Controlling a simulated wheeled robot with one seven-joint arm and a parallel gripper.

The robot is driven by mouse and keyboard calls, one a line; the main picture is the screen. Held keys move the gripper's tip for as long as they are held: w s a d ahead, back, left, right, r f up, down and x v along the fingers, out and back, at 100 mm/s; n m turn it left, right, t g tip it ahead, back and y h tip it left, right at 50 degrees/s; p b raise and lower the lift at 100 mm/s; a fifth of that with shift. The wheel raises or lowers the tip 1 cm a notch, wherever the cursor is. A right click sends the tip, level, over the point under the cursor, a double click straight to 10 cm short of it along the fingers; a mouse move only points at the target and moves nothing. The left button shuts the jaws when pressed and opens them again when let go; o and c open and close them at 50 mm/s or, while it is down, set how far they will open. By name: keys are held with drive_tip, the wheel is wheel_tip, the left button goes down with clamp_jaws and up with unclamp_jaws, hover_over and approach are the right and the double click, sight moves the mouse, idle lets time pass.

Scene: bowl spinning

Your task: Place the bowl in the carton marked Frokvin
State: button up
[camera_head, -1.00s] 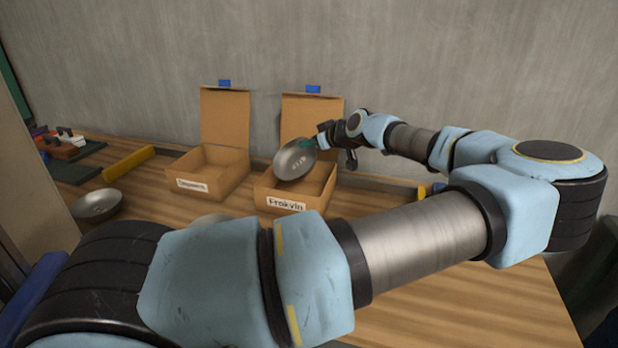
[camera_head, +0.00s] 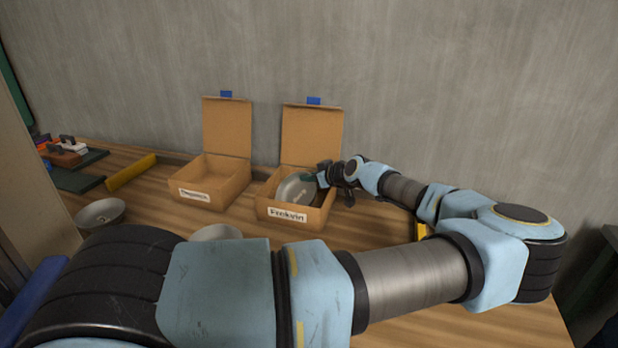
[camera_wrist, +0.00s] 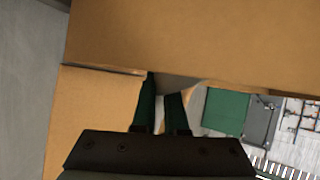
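The metal bowl (camera_head: 294,190) is tilted inside the open carton marked Frokvin (camera_head: 288,214), lower than its rim in part. My gripper (camera_head: 314,181) reaches in from the right and is shut on the bowl's right edge. In the wrist view, my two dark green fingers (camera_wrist: 160,103) are close together, with a grey sliver of the bowl (camera_wrist: 190,84) beyond them and brown cardboard around. Most of the bowl is hidden there.
A second open carton (camera_head: 196,194) with another label stands to the left. One bowl (camera_head: 100,212) sits at the far left; another (camera_head: 216,232) is partly behind my arm. The Frokvin carton's raised lid (camera_head: 312,135) stands behind the bowl. A yellow bar (camera_head: 131,171) lies at left.

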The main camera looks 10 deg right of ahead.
drive_tip(key=o, duration=0.5)
drive_tip(key=shift+c, duration=0.2)
drive_tip(key=shift+r, duration=0.1)
drive_tip(key=shift+s+d, duration=0.2)
drive_tip(key=b+v, duration=0.3)
drive_tip(key=v, duration=0.8)
drive_tip(key=shift+s+r, duration=0.2)
drive_tip(key=shift+r, duration=0.1)
